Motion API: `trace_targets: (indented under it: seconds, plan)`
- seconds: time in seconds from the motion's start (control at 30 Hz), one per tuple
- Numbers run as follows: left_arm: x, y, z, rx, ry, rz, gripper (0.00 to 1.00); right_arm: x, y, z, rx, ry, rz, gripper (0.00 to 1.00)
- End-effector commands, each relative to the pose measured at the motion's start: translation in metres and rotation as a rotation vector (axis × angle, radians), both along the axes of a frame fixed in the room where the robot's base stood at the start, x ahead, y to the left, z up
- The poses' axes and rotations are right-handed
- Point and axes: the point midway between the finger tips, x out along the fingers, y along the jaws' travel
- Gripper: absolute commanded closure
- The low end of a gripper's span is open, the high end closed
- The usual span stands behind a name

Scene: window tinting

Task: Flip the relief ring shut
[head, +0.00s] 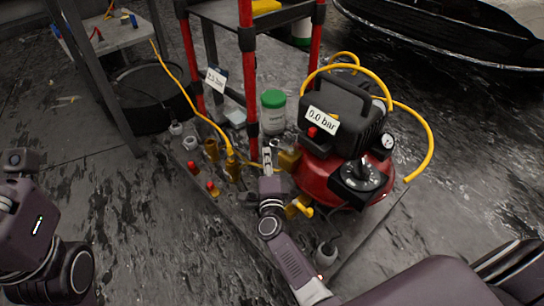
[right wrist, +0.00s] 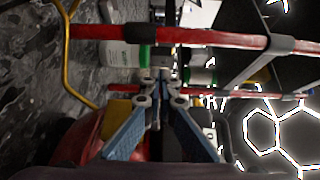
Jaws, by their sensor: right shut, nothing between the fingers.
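The red compressor (head: 312,172) stands on a flat board on the floor, with a sign reading "0.0 bar" (head: 322,119) and a round gauge (head: 388,142). A brass fitting (head: 290,158) sits on its left side. I cannot make out the relief ring or whether it is open or shut. My right gripper (head: 267,152) is just left of that fitting, shut and empty. In the right wrist view its fingers (right wrist: 155,88) meet, with the red tank (right wrist: 92,142) beside them at lower left. On the left only links of my left arm show; its gripper is out of frame.
A red-posted rack (head: 247,65) stands just behind my right gripper, with a green-lidded tub (head: 273,112) beside it. Yellow hose (head: 190,105) runs to brass fittings (head: 232,165). Small red-tipped parts (head: 212,188) lie left. The floor at left is open.

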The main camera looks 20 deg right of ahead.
Motion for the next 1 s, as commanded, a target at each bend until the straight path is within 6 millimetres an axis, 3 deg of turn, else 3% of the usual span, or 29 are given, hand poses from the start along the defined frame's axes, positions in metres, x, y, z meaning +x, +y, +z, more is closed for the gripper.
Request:
trace_targets:
  seconds: [0.2,0.33,0.9,1.0]
  plan:
    - [-0.001,0.000,0.001,-0.001,-0.002,0.000,1.00,-0.034,0.011,-0.001,0.001,0.002,-0.001,1.00]
    - [-0.001,0.000,0.001,-0.001,-0.003,0.000,1.00,-0.045,0.015,-0.001,0.001,0.001,-0.001,1.00]
    - [-0.001,0.000,0.001,-0.001,-0.004,0.000,1.00,-0.049,0.016,0.000,0.000,0.000,-0.001,1.00]
    - [0.000,0.000,0.001,-0.002,0.001,0.000,1.00,-0.049,0.015,0.009,-0.020,-0.011,-0.003,1.00]
